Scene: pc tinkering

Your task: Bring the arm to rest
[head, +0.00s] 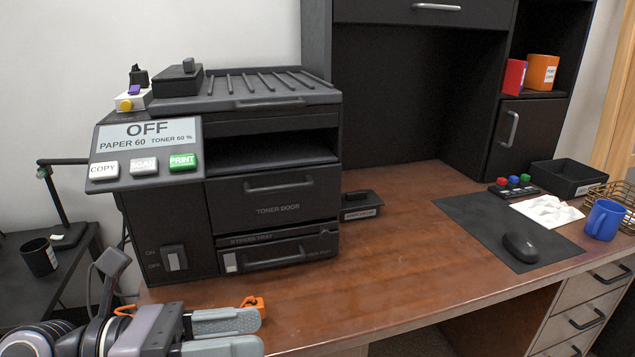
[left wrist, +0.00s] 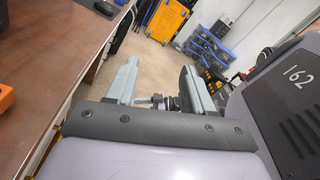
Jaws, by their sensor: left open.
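My left gripper (head: 225,335) is at the bottom left of the head view, low at the desk's front edge and in front of the printer (head: 260,215). Its two grey fingers are apart with nothing between them. In the left wrist view the open fingers (left wrist: 165,90) point out over the carpeted floor, with the desk edge to the left. My right gripper does not show in either view.
The wooden desk (head: 400,270) has a wide clear area right of the printer. A dark mat (head: 465,215) with a mouse (head: 520,247), a blue mug (head: 603,219) and a black bin (head: 567,178) are at the right. An orange item (head: 254,304) lies by my left gripper.

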